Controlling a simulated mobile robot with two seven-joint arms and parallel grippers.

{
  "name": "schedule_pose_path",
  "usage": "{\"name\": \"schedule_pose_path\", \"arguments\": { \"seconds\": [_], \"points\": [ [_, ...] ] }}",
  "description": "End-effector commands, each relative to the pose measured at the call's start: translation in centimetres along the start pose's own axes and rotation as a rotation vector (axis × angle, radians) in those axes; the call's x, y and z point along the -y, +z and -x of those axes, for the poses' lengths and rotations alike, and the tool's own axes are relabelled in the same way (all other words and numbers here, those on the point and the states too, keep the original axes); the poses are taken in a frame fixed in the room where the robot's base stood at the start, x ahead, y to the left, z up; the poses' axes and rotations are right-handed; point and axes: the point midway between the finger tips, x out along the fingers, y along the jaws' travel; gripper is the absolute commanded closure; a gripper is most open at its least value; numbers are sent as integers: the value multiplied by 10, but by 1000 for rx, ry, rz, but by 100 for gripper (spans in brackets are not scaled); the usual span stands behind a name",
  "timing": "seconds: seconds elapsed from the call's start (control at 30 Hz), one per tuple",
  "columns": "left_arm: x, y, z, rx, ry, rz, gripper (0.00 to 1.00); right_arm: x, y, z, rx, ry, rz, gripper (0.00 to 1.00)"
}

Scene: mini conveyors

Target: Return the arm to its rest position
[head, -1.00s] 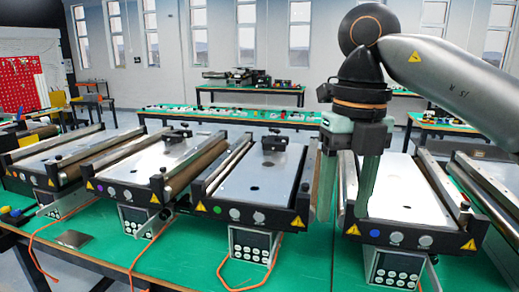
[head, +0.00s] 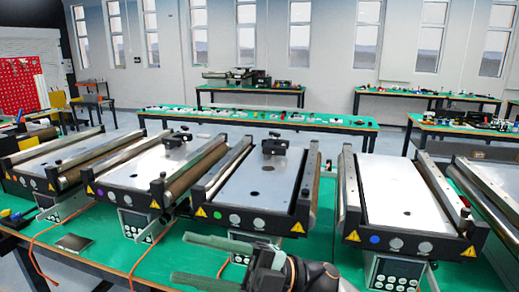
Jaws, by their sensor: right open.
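My right gripper (head: 180,258) is low at the bottom centre of the head view, in front of the conveyors. It lies on its side with its two green-grey fingers pointing left. The fingers are apart, with nothing between them. Its dark wrist runs off the bottom edge of the picture, so most of the arm is hidden. My left gripper is not in view.
Several mini conveyors stand in a row on the green table, including one with a green button (head: 255,190) and one with a blue button (head: 385,205). A small dark block (head: 275,144) sits on the green-button conveyor. Orange cables (head: 35,250) hang at the table front.

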Motion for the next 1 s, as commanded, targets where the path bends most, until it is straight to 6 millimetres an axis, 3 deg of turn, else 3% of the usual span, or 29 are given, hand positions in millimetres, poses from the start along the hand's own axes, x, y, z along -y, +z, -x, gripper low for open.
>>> {"name": "schedule_pose_path", "arguments": {
  "seconds": [0.13,0.27,0.37,0.53,0.67,0.8,0.9,1.0],
  "points": [
    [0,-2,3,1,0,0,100,0,33,38,200,288,-130,44],
    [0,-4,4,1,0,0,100,14,62,88,411,497,-250,44],
    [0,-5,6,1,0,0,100,40,81,135,593,630,-352,44],
    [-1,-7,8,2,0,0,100,111,92,222,928,801,-548,44],
    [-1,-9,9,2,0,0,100,183,76,287,1197,881,-715,44],
    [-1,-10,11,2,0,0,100,260,37,341,1455,916,-891,44],
    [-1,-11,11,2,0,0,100,304,5,365,1597,916,-995,44],
    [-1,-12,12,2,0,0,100,332,-20,380,1691,909,-1069,44]
  ]
}}
